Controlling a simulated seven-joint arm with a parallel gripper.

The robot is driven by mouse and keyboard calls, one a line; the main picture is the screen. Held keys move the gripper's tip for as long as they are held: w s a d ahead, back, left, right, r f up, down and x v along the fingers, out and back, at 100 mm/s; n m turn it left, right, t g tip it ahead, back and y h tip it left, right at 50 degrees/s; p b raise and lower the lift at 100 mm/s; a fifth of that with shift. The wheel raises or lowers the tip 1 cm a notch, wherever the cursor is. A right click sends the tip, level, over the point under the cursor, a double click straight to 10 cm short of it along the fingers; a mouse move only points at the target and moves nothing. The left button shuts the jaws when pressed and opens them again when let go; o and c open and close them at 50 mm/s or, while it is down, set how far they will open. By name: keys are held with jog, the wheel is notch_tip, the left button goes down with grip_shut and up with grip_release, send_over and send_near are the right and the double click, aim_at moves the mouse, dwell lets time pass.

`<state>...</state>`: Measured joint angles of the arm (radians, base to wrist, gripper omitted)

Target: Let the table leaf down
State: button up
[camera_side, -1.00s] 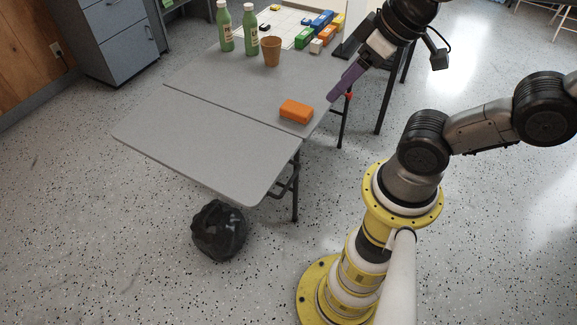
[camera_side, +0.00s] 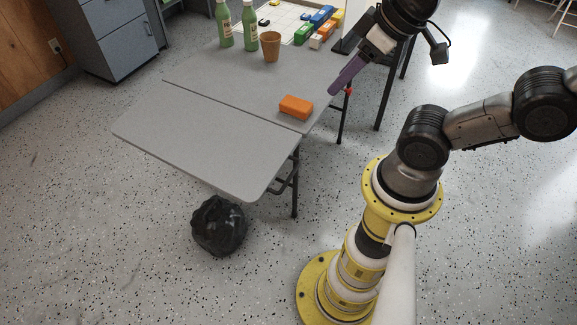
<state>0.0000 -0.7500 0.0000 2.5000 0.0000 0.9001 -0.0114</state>
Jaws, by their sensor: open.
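The grey table leaf (camera_side: 200,145) is up, level with the fixed tabletop (camera_side: 235,82), with a thin seam between them. A folding metal brace (camera_side: 287,182) shows under the leaf's right end. A small red part (camera_side: 348,91) shows beside the tabletop's right edge, just below my gripper. My gripper (camera_side: 333,92), with purple fingers, is by the tabletop's right edge, open and empty. The fingers overlap in this view, and I cannot tell whether they touch the red part.
An orange block (camera_side: 296,106) lies on the fixed top near the seam. Two green bottles (camera_side: 250,25) and a brown cup (camera_side: 271,46) stand farther back. Several coloured blocks (camera_side: 320,16) lie at the back. A black bag (camera_side: 218,225) sits on the floor under the leaf's front edge.

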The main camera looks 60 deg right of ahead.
jog(key=shift+s+f, duration=0.1)
jog(key=shift+c, duration=0.2)
jog(key=w+a+f+n+g+y, duration=0.1)
jog(key=w+a+n+g+y, duration=0.15)
jog(key=w+g+y, duration=0.35)
jog(key=w+d+f+m+g+y, duration=0.1)
jog(key=w+d+f+m+y, duration=0.2)
jog(key=w+d+f, duration=0.7)
jog(key=m+t+y, duration=0.5)
jog(key=m+y, duration=0.1)
jog(key=m, duration=0.3)
send_near(290, 175)
jog(key=x, duration=1)
jog(key=shift+f, duration=0.3)
